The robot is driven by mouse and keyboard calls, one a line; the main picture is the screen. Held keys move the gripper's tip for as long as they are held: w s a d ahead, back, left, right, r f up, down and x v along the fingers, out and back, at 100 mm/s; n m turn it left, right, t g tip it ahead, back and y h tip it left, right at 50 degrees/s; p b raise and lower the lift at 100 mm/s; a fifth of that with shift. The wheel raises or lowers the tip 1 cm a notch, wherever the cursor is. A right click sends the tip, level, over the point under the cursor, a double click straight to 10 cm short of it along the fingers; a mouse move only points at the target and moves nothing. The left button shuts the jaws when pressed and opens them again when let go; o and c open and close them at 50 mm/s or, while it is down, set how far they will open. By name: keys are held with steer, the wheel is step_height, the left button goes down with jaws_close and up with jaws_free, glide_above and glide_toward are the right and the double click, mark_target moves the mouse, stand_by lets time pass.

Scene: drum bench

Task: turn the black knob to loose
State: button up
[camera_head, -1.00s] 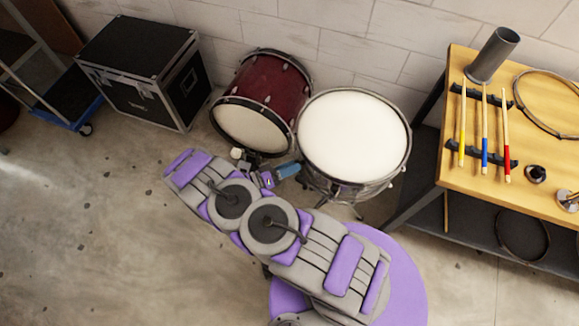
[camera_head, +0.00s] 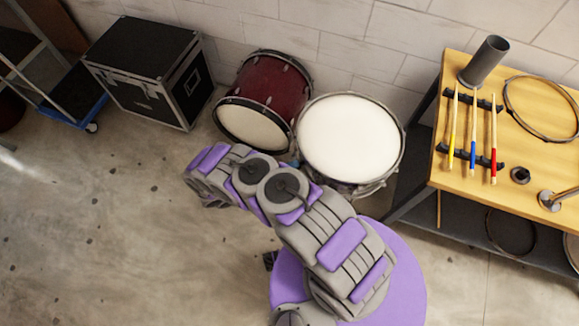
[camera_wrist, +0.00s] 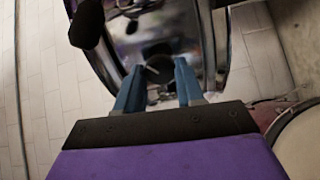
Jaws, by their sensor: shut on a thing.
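The black knob (camera_wrist: 159,66) is a small dark round piece in front of the shiny metal shell of a drum, seen in the wrist view. My gripper (camera_wrist: 158,76) has two blue fingers, one on each side of the knob, shut on it. In the head view the knob is hidden and my arm covers nearly all of the gripper. The white-topped drum (camera_head: 350,138) stands just beyond my arm there. Which way the knob is turned cannot be told.
A dark rounded piece (camera_wrist: 87,24) hangs near the fingers at upper left in the wrist view. A red drum (camera_head: 263,85) stands left of the white-topped one. A wooden bench (camera_head: 480,213) with sticks is at right, a black case (camera_head: 145,70) at left.

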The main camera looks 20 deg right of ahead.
steer(key=shift+w+f+n+b, duration=0.1)
steer(key=shift+n+b, duration=1.3)
steer(key=shift+n, duration=6.25)
steer(key=shift+w+n+b, duration=0.1)
steer(key=shift+n+b, duration=1.3)
steer(key=shift+n, duration=6.25)
